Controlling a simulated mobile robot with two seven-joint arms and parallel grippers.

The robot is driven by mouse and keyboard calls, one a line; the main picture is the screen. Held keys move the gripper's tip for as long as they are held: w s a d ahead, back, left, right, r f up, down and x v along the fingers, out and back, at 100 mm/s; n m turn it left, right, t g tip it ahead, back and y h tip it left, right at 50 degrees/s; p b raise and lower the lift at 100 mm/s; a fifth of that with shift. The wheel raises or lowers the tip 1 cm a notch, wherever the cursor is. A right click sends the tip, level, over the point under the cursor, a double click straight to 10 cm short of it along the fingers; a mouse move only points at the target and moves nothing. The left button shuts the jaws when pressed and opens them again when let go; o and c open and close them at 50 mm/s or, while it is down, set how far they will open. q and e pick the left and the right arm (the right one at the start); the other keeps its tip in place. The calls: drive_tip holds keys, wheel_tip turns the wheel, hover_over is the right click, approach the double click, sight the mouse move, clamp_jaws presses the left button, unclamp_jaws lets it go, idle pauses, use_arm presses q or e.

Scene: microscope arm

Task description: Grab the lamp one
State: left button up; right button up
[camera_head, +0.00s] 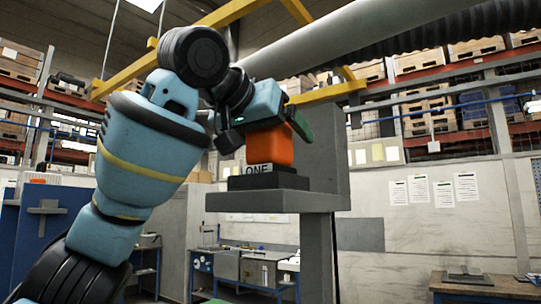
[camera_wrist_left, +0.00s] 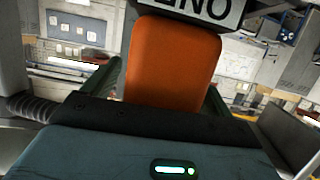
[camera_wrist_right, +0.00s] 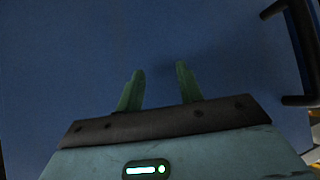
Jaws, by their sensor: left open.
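The lamp is an orange rounded block (camera_head: 268,147) on a dark base with a white label reading ONE (camera_head: 258,169). It stands upright on a grey pedestal shelf (camera_head: 320,201). My left gripper (camera_head: 268,124) is at the lamp's upper part, with a green finger on its right side. In the left wrist view the orange lamp (camera_wrist_left: 172,62) lies between the two green fingers, and the label is upside down. The jaws are open around it; contact cannot be told. My right gripper (camera_wrist_right: 160,85) shows in the right wrist view, fingers apart and empty before a plain blue surface.
A grey upright panel (camera_head: 325,150) stands behind the shelf. A thick grey pipe (camera_head: 350,40) and yellow beams cross above my left arm. Workbenches (camera_head: 250,268) and shelves with crates (camera_head: 425,110) are farther back. A dark handle-like bar (camera_wrist_right: 300,50) is at the right wrist view's right edge.

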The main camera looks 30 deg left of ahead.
use_arm(q)
drive_tip(key=c, duration=1.2)
drive_tip(key=shift+r, duration=0.1)
